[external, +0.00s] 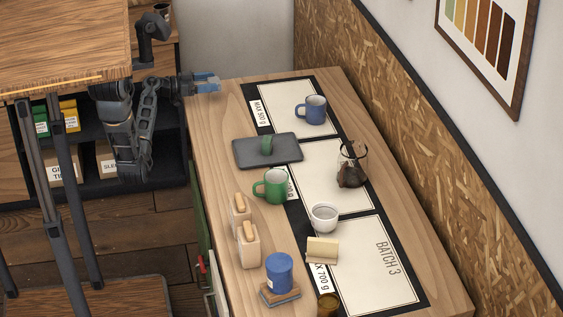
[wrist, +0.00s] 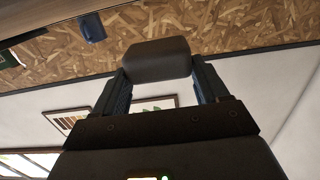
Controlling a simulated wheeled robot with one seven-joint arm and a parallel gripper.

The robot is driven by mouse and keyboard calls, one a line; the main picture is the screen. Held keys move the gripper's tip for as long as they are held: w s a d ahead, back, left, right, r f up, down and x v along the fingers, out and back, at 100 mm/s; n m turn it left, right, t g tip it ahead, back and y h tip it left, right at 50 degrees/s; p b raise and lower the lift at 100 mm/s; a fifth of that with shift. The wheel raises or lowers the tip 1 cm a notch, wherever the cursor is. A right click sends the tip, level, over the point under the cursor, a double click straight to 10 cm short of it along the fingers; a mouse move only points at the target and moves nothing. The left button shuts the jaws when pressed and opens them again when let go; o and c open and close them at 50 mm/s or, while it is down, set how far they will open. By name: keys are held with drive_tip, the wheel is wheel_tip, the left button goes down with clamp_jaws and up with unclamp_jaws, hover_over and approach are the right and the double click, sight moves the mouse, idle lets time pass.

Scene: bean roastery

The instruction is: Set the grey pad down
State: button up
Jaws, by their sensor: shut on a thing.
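My gripper (external: 208,82) is at the end of the arm, near the far left corner of the wooden table (external: 222,110) in the external view. In the wrist view my gripper (wrist: 158,66) is shut on a dark grey block with rounded edges, the grey pad (wrist: 157,56), which sits between the two blue-sided fingers. In the external view the pad is too small or hidden to make out between the fingers.
A blue mug (external: 314,110), green mug (external: 272,187), glass carafe (external: 352,165), white cup (external: 324,217) and blue canister (external: 279,272) stand on the table. Bare wood lies along its left edge.

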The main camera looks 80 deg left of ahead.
sight(188, 102)
drive_tip(key=shift+f, duration=1.8)
drive_tip(key=shift+f+b, duration=0.25)
drive_tip(key=shift+b, duration=0.3)
drive_tip(key=o, duration=1)
drive_tip(key=shift+r+p, duration=0.3)
drive_tip(key=shift+p, duration=0.5)
drive_tip(key=s+b, duration=0.1)
drive_tip(key=s, duration=0.2)
drive_tip(key=s+b, duration=0.1)
drive_tip(key=s, duration=0.2)
drive_tip(key=shift+s+f, duration=0.2)
drive_tip(key=shift+s, duration=0.5)
drive_tip(key=shift+c, duration=0.3)
drive_tip(key=shift+s+r, duration=0.1)
drive_tip(key=shift+s, duration=0.1)
drive_tip(key=c, duration=0.3)
